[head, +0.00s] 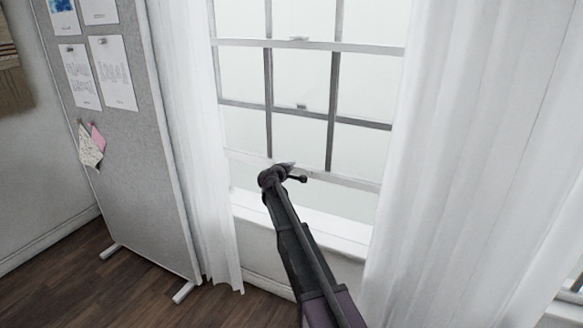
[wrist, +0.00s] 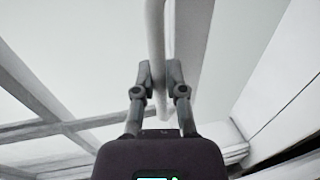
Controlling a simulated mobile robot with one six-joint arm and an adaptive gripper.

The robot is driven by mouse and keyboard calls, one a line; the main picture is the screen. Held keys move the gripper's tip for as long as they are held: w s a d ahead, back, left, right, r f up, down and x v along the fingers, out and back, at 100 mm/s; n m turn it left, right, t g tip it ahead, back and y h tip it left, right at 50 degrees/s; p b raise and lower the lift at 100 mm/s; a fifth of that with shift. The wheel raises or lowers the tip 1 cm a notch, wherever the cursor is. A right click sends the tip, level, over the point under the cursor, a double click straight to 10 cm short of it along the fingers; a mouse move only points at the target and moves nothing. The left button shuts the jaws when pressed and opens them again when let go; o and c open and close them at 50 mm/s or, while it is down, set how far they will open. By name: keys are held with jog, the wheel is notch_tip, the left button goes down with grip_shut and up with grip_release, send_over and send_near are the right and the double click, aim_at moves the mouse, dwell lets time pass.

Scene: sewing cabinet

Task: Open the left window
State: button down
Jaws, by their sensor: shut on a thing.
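The window (head: 332,110) has a white frame with dark-looking bars and pale panes, between two curtains in the head view. The bottom rail (head: 345,181) of its lower sash stands above the white sill (head: 325,224), with a gap between them. My gripper (head: 287,169) is at this rail, left of its middle, and hides a short part of it. In the wrist view my gripper (wrist: 159,74) is shut on the white rail (wrist: 155,28), which runs between its two fingers. The exact contact at the fingertips is partly hidden.
White curtains hang on the left (head: 190,130) and right (head: 450,150) of the window. A grey pinboard (head: 130,150) with papers stands on feet to the left. The dark wooden floor (head: 110,285) is clear in front of the board.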

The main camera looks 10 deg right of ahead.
jog(key=shift+w, duration=0.1)
jog(key=c, duration=0.7)
grip_release()
jog(key=shift+f, duration=0.2)
notch_tip(320, 180, down, 20)
jog(key=b, duration=2)
jog(key=d+r+p+v, duration=0.1)
jog(key=p+v, duration=0.3)
jog(key=v, duration=1)
jog(key=s+d+r+m+g+p, duration=0.2)
jog(key=s+d+r+p, duration=0.1)
jog(key=s+p, duration=0.3)
jog(key=s+d+r+m+g+y+p, duration=0.1)
jog(key=s+d+r+m+g+p, duration=0.2)
jog(key=s+r+p, duration=0.3)
jog(key=s+d+r+m+g+y+p, duration=0.1)
jog(key=s+r+p, duration=0.4)
jog(key=p, duration=0.7)
jog(key=shift+s+d+r+m+g, duration=0.1)
jog(key=shift+s+d+m+g, duration=0.25)
jog(key=shift+d+g, duration=0.25)
jog(key=shift+s+d+r+m+g, duration=0.15)
jog(key=shift+d+m+g, duration=0.25)
jog(key=shift+d, duration=0.4)
jog(key=shift+f, duration=0.15)
